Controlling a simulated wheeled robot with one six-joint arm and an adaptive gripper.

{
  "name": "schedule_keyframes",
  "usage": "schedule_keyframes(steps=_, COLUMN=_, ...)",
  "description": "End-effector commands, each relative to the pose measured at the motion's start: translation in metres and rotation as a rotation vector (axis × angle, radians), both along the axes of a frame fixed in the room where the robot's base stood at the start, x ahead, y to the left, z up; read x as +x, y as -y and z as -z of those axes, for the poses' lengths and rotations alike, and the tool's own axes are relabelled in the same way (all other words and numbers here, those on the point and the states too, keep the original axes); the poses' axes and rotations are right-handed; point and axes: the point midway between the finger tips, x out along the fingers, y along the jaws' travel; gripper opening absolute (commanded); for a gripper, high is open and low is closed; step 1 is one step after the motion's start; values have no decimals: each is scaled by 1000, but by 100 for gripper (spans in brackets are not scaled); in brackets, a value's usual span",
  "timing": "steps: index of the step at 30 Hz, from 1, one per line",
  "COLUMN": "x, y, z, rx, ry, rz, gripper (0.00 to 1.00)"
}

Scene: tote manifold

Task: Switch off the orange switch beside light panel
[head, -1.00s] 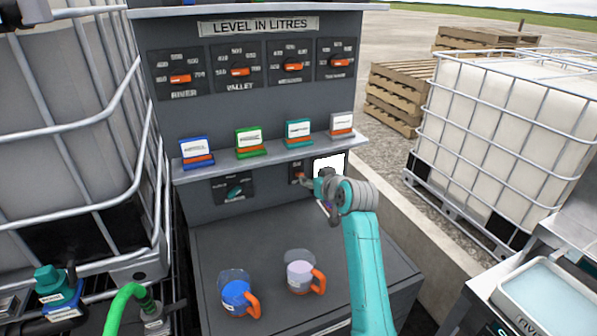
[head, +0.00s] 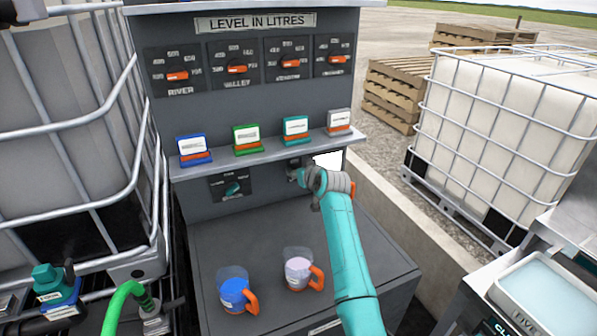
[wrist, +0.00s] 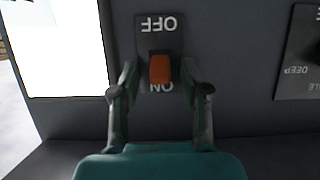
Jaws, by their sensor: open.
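The orange switch (wrist: 160,69) sits on a dark plate marked OFF and ON in the wrist view, where the lettering appears upside down. The orange part lies at the ON end of the plate. The white light panel (wrist: 66,50) is beside it, and it also shows in the head view (head: 328,160). My gripper (wrist: 160,80) is open, with one finger on each side of the switch plate and nothing held. I cannot tell whether the fingers touch the panel face. In the head view my wrist hides the switch.
A shelf with several coloured label cards (head: 246,138) juts out above the switch. A dial (head: 231,187) is to the left. A blue jug (head: 234,293) and a pale jug (head: 298,272) stand on the bench below.

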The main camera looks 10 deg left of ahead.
Motion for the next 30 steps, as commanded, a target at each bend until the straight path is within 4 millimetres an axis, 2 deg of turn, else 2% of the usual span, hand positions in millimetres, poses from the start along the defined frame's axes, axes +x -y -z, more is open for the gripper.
schedule_keyframes(steps=5, x=0, y=0, z=0, rx=-1, ry=-1, rz=0, gripper=46)
schedule_keyframes(steps=7, x=0, y=0, z=0, rx=-1, ry=-1, rz=0, gripper=33)
schedule_keyframes(steps=11, x=0, y=0, z=1, rx=-1, ry=-1, rz=0, gripper=1)
schedule_keyframes(steps=19, x=-1, y=0, z=3, rx=14, ry=15, rz=-2, gripper=0)
schedule_keyframes(steps=30, x=-5, y=-1, z=10, rx=145, ry=207, rz=-9, gripper=0)
